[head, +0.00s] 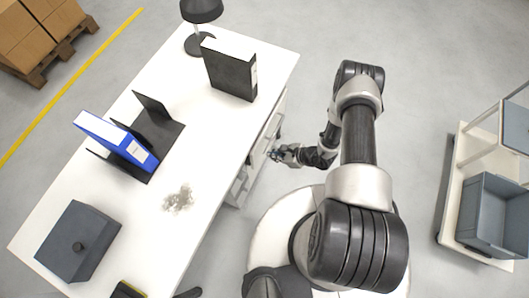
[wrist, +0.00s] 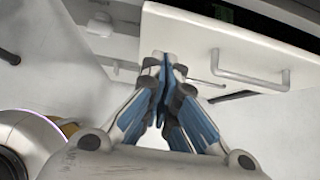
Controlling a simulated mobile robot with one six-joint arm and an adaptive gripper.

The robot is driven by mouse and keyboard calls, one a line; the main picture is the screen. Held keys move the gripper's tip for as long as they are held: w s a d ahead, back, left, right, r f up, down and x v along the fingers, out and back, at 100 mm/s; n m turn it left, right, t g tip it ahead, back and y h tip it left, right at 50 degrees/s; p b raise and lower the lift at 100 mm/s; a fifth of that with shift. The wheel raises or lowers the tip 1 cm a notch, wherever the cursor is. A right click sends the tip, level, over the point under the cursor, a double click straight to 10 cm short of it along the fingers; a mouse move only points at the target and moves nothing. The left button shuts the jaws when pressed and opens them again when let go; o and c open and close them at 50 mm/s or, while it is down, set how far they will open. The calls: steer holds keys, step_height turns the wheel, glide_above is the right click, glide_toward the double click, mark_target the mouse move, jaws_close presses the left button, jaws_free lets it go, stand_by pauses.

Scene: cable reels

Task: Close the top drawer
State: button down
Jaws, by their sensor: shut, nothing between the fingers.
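A white drawer front (wrist: 200,42) with a grey bar handle (wrist: 250,75) fills the upper right of the wrist view. A dark gap shows along its upper edge. My gripper (wrist: 165,62) is shut and empty, with its fingertips at the left part of this front, left of the handle. I cannot tell whether they touch it. In the head view my gripper (head: 275,154) is low beside the right side of the white desk (head: 215,135), by the drawer unit (head: 262,140) under the desktop. The desktop partly hides the drawers.
A cart with a grey bin (head: 492,215) stands at the right. Floor between is clear.

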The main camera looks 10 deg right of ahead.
mark_target(256, 149)
steer(key=shift+w+a+f, duration=0.1)
steer(key=shift+w+a, duration=0.55)
steer(key=shift+a, duration=0.25)
steer(key=shift+w+a+f, duration=0.1)
steer(key=shift+w+a, duration=0.55)
steer(key=shift+a, duration=0.2)
steer(key=shift+a, duration=0.1)
steer(key=shift+w+a+b, duration=0.55)
steer(key=shift+w+a, duration=0.2)
steer(key=shift+a, duration=0.25)
steer(key=shift+d, duration=0.1)
